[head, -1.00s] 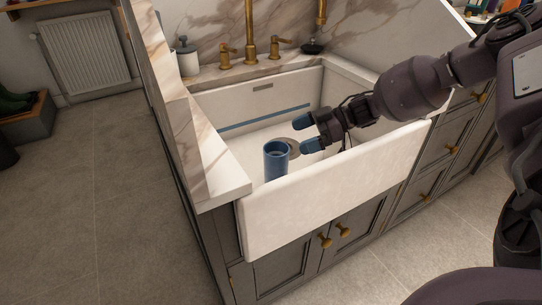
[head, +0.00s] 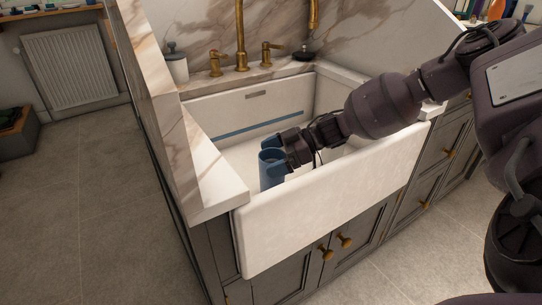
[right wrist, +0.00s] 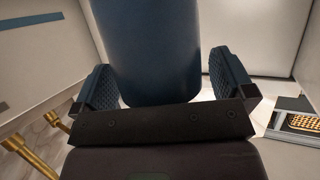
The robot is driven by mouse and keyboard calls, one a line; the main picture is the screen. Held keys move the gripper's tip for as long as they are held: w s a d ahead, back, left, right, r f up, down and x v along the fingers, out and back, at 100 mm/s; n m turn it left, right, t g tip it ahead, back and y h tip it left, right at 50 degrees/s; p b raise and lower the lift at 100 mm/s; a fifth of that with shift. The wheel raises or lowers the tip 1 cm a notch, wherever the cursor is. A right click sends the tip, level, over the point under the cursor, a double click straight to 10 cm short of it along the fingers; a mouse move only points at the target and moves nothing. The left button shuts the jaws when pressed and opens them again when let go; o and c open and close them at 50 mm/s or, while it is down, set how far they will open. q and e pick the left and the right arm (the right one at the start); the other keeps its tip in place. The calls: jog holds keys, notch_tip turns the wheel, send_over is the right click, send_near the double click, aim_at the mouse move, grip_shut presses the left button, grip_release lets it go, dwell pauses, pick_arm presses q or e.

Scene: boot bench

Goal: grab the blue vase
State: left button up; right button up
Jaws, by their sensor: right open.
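The blue vase (head: 271,176) stands upright in the white sink, near its front left part. It is a plain blue cylinder with an open top. My right gripper (head: 273,154) reaches in from the right at the vase's upper part. In the right wrist view the vase (right wrist: 155,45) lies between the two blue pads of the open gripper (right wrist: 163,85), with one pad on either side. Gaps show beside the vase near the pads, and I see no firm contact. The vase's base is partly hidden by the sink's front wall. My left gripper is out of view.
The white sink (head: 310,205) has a high front wall below my right forearm. A brass tap (head: 240,40) with two handles stands behind it.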

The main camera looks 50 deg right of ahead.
jog(key=c, duration=1.5)
jog(key=shift+r, duration=0.15)
